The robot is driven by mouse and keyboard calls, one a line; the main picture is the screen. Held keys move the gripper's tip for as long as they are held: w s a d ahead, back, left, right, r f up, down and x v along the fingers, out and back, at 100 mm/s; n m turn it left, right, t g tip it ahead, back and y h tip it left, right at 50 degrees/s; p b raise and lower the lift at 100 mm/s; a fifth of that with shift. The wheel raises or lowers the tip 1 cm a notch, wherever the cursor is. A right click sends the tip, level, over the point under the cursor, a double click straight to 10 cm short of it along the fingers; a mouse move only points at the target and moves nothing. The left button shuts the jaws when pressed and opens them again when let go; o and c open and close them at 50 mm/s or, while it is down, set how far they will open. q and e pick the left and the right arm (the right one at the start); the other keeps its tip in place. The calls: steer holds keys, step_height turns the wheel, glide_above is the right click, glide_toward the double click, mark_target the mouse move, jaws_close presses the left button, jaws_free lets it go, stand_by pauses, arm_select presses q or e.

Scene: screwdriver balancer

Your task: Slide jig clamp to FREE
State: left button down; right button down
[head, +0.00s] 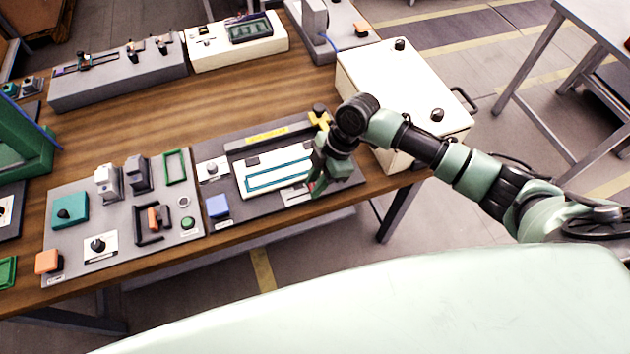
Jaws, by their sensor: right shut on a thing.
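The clamp's FREE marking cannot be read. My left gripper is out of view.
A panel (130,222) with switches and blocks lies left of the jig. A white cabinet (385,75) stands close behind my right arm. Grey and white instrument boxes (237,42) line the back. Bare wood (215,105) lies between them and the jig.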

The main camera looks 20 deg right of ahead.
mark_target(284, 201)
stand_by(0.8)
steer(key=shift+a+r, duration=0.15)
steer(key=shift+a, duration=0.15)
steer(key=a+p, duration=0.1)
steer(key=a, duration=0.5)
steer(key=shift+s+d, duration=0.1)
steer(key=c, duration=1.6)
jaws_free()
steer(key=shift+o, duration=0.6)
steer(key=shift+r, duration=0.1)
steer(key=b+v, duration=0.1)
steer(key=v, duration=0.6)
steer(key=shift+r, duration=0.2)
